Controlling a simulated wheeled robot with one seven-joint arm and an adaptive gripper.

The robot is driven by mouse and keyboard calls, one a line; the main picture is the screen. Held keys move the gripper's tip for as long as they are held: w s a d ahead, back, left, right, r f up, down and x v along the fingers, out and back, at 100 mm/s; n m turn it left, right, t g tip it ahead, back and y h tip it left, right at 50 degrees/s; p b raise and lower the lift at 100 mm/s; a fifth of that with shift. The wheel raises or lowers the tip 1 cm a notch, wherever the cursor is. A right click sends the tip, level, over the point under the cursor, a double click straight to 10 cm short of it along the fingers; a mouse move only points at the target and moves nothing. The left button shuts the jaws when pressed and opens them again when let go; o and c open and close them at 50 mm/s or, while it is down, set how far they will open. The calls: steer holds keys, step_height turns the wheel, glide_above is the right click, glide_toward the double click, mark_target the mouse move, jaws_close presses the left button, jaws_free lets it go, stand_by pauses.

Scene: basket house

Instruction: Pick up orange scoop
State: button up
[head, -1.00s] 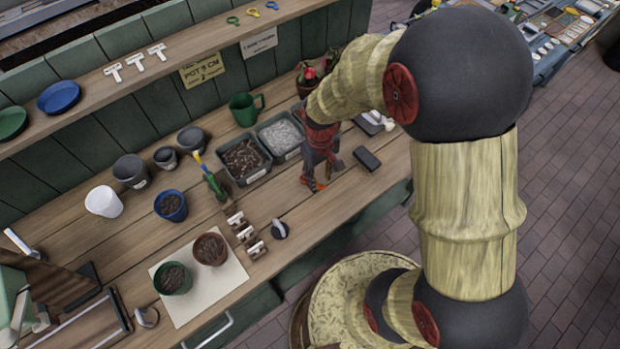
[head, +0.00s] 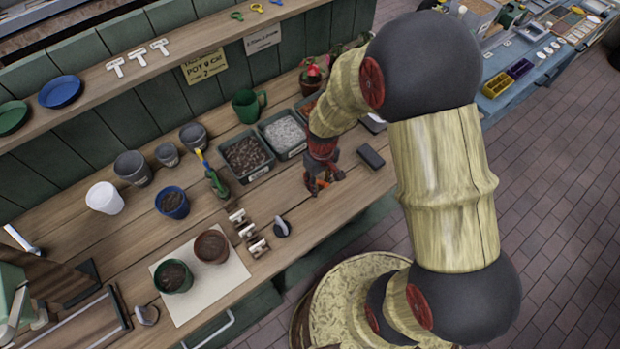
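My gripper (head: 323,184) is over the bench top, in front of the grey gravel tub, pointing down. Its dark fingers look spread apart. A small orange piece, which looks like part of the orange scoop (head: 321,184), shows low between the fingers, at about the bench surface. Most of the scoop is hidden by the gripper, and I cannot tell whether the fingers touch it.
A dark block (head: 370,157) lies close to the right. The gravel tub (head: 284,136) and bark tub (head: 247,158) stand behind and left. A dark round-headed tool (head: 281,227) and white-topped pieces (head: 248,232) lie front left. Bare wood lies between.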

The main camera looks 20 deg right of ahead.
steer(key=shift+c, duration=0.2)
jaws_close()
steer(key=shift+r, duration=0.1)
stand_by(0.5)
